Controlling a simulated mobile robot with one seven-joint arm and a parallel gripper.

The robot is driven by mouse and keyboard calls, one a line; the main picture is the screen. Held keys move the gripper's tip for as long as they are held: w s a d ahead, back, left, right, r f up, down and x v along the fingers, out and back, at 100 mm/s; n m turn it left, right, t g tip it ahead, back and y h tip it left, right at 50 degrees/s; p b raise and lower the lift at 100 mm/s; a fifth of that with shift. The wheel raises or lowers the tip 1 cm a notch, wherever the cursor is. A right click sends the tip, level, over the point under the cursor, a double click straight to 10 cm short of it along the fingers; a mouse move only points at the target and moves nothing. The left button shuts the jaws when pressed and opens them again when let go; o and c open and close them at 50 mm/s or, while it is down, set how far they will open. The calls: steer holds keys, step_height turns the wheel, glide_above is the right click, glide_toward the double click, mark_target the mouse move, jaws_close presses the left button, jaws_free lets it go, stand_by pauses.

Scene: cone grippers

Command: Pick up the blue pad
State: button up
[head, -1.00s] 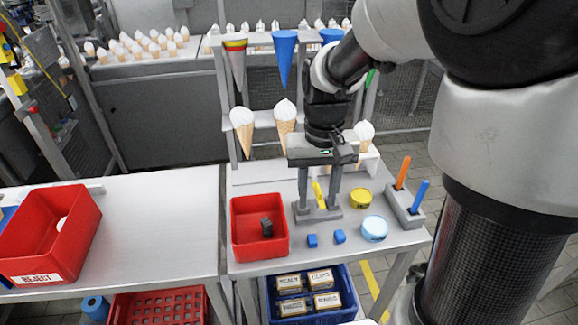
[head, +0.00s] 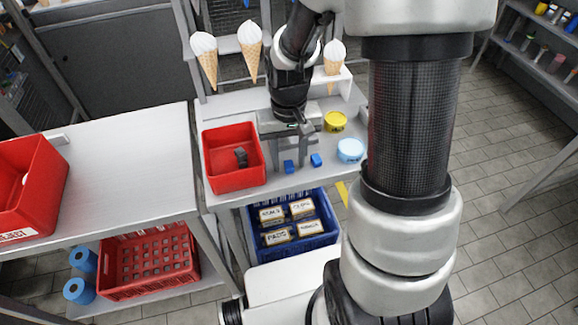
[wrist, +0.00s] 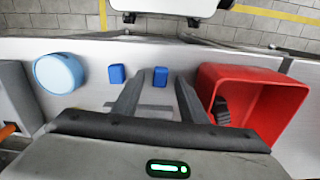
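Two small blue pads lie on the light worktop. The left one (head: 289,167) and the right one (head: 316,160) are a short way apart in the head view. They show again in the wrist view, where the view is reversed: the left pad (wrist: 160,77) and the right pad (wrist: 116,74). My gripper (wrist: 161,80) is open, its two fingers spread apart. In the wrist view the left pad appears between the fingertips, and the other lies outside the fingers. I cannot tell the fingertips' height above the worktop. The head view (head: 290,158) shows the gripper just behind the pads.
A red bin (head: 208,160) with a dark block (head: 241,157) stands beside my gripper. A pale blue round tub (head: 350,150) and a yellow round tin (head: 335,121) stand to the right. Ice-cream cones stand behind. A blue crate (head: 325,240) of labelled boxes is below.

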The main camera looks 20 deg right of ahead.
jaws_close()
steer(key=shift+r, duration=0.1)
step_height(320, 180, up, 10)
steer(key=p, duration=0.2)
step_height(320, 180, up, 5)
steer(key=p, duration=0.4)
glide_above(289, 163)
stand_by(0.8)
steer(key=shift+w, duration=0.15)
